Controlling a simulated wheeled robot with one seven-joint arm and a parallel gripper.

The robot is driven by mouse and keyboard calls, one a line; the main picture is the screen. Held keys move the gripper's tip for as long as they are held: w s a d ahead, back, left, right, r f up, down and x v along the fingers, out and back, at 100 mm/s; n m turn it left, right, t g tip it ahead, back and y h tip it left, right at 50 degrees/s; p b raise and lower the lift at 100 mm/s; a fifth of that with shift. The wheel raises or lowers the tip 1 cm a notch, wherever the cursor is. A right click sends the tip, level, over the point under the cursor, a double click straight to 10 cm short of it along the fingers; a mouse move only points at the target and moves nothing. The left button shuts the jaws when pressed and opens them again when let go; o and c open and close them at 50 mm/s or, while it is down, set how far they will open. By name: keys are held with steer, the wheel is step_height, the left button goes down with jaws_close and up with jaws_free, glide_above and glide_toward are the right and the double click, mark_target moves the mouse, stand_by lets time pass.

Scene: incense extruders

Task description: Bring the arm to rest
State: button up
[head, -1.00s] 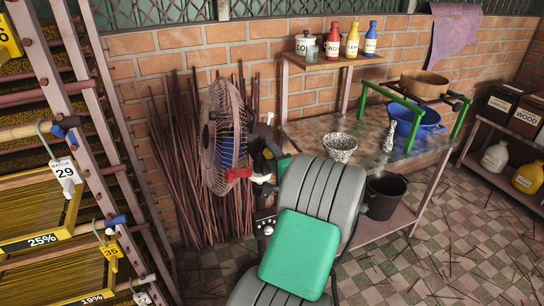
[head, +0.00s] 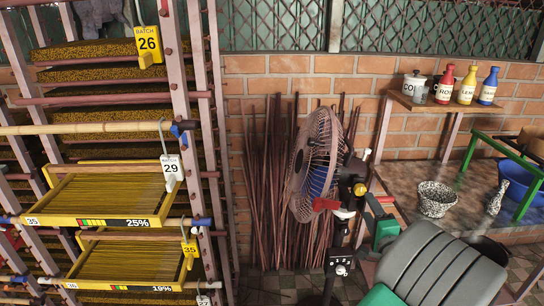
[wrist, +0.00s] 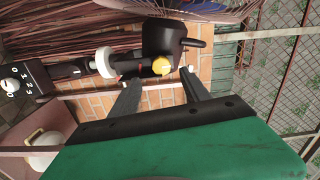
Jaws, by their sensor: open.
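My gripper (wrist: 160,88) is open, with its two dark fingers apart and nothing between them in the wrist view. The brick wall shows in the gap, and the fan's dark motor housing (wrist: 165,38) with a yellow knob lies just past the fingertips; I cannot tell how close. In the head view my grey arm reaches in from the lower right, with its green hand end beside the standing fan (head: 318,165). The fingertips are hard to make out there.
A rack (head: 190,110) with yellow trays of sticks and batch tags stands at left. Bundled dark sticks (head: 265,190) lean on the brick wall behind the fan. A workbench (head: 390,172) with a speckled bowl (head: 436,199) and blue basin (head: 518,180) stands at right.

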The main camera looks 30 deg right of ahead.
steer(key=s+a+f+n+g+y, duration=0.25)
steer(key=a+f+y, duration=0.2)
steer(key=f, duration=0.45)
steer(key=s+a+f+n+g+y, duration=0.1)
steer(key=a+f+n+g+y, duration=0.3)
steer(key=f, duration=0.4)
steer(key=s+a+f+n+g+y, duration=0.1)
steer(key=s+a+f+g, duration=0.15)
steer(key=s+a, duration=0.35)
steer(key=s+a+f+n+g+y, duration=0.2)
steer(key=s+a+g, duration=0.2)
steer(key=s+a, duration=0.15)
steer(key=w+a+r+n+g+h+p, duration=0.1)
steer(key=w+a+r+n, duration=0.2)
steer(key=r, duration=0.2)
steer(key=w+a+r+n+g+h, duration=0.1)
steer(key=w+a+r+n+h, duration=0.15)
steer(key=r, duration=0.25)
steer(key=w+a+r+n+t, duration=0.1)
steer(key=w+a+r+n, duration=0.1)
steer(key=a, duration=0.4)
steer(key=w+a+r+n+t, duration=0.1)
steer(key=w+a+r+n, duration=0.2)
steer(key=a, duration=0.3)
steer(key=w+a+r+n+p, duration=0.1)
steer(key=w+a+r+n, duration=0.2)
steer(key=a, duration=0.3)
steer(key=shift+w+t+y, duration=0.4)
steer(key=shift+w, duration=0.5)
steer(key=shift+a+r, duration=0.1)
